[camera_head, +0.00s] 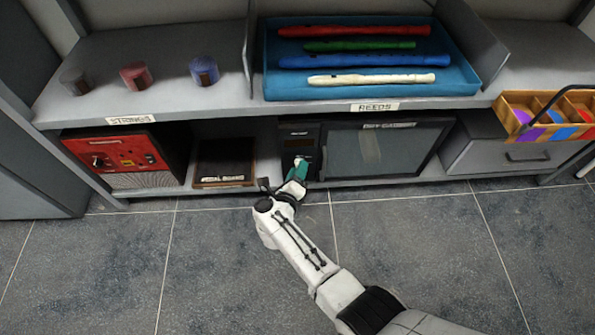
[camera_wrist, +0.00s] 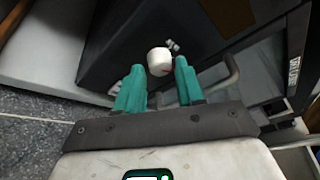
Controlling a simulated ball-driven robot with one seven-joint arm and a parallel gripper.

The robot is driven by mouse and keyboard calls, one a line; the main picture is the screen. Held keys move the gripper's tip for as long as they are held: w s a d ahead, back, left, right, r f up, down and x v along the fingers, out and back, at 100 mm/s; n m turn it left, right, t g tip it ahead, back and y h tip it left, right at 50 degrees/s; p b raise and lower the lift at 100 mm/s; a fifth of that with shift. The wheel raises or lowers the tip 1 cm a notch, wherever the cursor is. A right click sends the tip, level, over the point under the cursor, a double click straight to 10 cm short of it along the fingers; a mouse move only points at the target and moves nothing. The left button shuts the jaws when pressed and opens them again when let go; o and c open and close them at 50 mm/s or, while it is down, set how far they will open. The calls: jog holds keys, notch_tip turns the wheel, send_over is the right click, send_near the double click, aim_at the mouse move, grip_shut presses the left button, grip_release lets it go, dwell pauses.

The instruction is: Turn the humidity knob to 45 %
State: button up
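The dark cabinet (camera_head: 365,150) with a glass door stands on the low shelf, with a narrow black control panel (camera_head: 299,134) on its left side. In the wrist view a white round knob (camera_wrist: 160,62) with a small red mark sticks out from the dark panel. I take it as the humidity knob; its scale and setting are not readable. My gripper (camera_head: 297,172) is at the panel. In the wrist view its two green fingers (camera_wrist: 159,67) stand apart, one on each side of the knob, with slim gaps showing. In the head view my gripper mostly hides the knob.
A red device (camera_head: 120,152) and a dark flat case (camera_head: 224,162) stand left of the cabinet. A grey drawer box (camera_head: 500,152) and a wooden divided tray (camera_head: 548,112) are right. A blue tray (camera_head: 275,70) of recorders lies above. A door handle (camera_wrist: 228,72) is close to the right finger.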

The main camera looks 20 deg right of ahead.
jog(key=shift+o, duration=1.2)
jog(key=p+v, duration=0.5)
jog(key=v, duration=0.5)
jog(key=shift+s+a, duration=0.2)
jog(key=shift+s, duration=0.15)
jog(key=shift+w, duration=0.1)
